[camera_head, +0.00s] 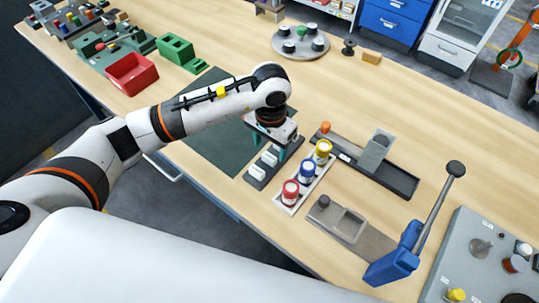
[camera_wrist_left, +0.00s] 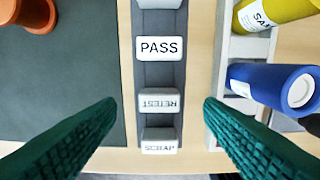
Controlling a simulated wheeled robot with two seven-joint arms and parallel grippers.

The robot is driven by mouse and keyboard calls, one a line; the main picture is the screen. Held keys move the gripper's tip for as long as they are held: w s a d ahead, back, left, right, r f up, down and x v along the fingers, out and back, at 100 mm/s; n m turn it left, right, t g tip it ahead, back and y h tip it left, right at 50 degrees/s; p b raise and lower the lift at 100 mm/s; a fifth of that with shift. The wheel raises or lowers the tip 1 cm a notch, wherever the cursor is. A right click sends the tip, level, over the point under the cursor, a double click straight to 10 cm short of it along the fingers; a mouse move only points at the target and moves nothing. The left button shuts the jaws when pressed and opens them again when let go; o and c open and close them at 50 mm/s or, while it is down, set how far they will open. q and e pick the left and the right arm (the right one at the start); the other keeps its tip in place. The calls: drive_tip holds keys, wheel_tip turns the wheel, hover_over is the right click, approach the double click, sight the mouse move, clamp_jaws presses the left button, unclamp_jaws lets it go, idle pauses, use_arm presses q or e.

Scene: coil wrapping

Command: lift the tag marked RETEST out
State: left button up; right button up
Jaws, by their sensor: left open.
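The RETEST tag (camera_wrist_left: 160,101) is a pale block in a dark grey rack (camera_wrist_left: 145,75), its lettering upside down in the left wrist view. My left gripper (camera_head: 268,142) is over the rack, pointing down. In the left wrist view its green fingers are spread wide, one on each side of the tag row, with nothing held between them. In the head view the gripper partly hides the rack, and the tag lettering is too small to read. My right gripper is out of view.
A pale tray (camera_wrist_left: 223,48) with blue (camera_wrist_left: 272,88) and yellow (camera_wrist_left: 275,12) cylinders stands close right of the rack; a red one (camera_head: 289,192) also shows in the head view. A dark green mat (camera_head: 215,140) lies on the left. A blue lever device (camera_head: 395,258) stands farther right.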

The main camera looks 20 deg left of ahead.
sight(269, 156)
use_arm(q)
wheel_tip(269, 156, down, 3)
drive_tip(key=shift+s+f+p, duration=0.15)
drive_tip(key=shift+f+p, duration=0.05)
drive_tip(key=shift+p, duration=0.6)
drive_tip(key=shift+a+f, duration=0.1)
drive_tip(key=shift+f, duration=0.3)
drive_tip(key=shift+c, duration=0.3)
drive_tip(key=c, duration=1)
wheel_tip(269, 156, up, 9)
drive_tip(key=b, duration=0.3)
drive_tip(key=shift+r, duration=0.55)
